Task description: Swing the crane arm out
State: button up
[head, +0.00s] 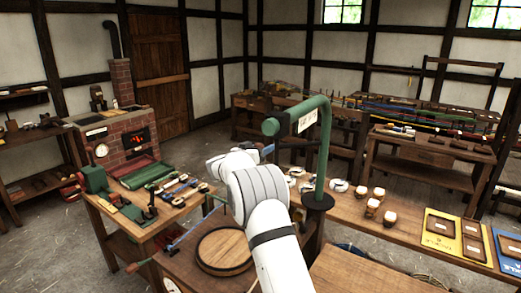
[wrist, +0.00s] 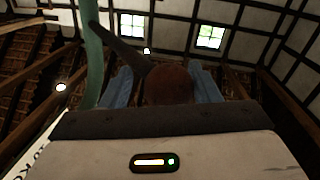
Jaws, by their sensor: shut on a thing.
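The green crane arm (head: 298,117) reaches left from the top of its upright green post (head: 323,150), which stands in a dark round base (head: 318,201) on the bench. A white label with lettering hangs along the arm. In the wrist view the green metalwork (wrist: 92,60) rises at the left, and a dark rod (wrist: 122,46) runs from it to a reddish-brown round knob (wrist: 170,84). My gripper (wrist: 165,88) has its blue fingers on either side of this knob and is shut on it. In the head view my gripper (head: 266,151) is left of the post, below the arm, its grip partly hidden.
A round wooden board (head: 224,251) lies on the bench below my arm. Several small pots (head: 373,206) and yellow and blue trays (head: 455,236) stand to the right. A tool bench (head: 165,190) is at the left, before a brick stove (head: 122,140).

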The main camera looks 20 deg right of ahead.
jog(key=shift+d+r, duration=0.2)
jog(key=shift+d, duration=0.15)
jog(key=o, duration=0.9)
jog(key=shift+o, duration=0.7)
jog(key=shift+d+f, duration=0.1)
jog(key=shift+d, duration=0.25)
jog(key=shift+a, duration=0.15)
jog(key=shift+s+a+f+b, duration=0.25)
jog(key=shift+a+b, duration=0.1)
jog(key=shift+a, duration=0.15)
jog(key=b+v, duration=0.2)
jog(key=v, duration=0.5)
jog(key=shift+r, duration=0.2)
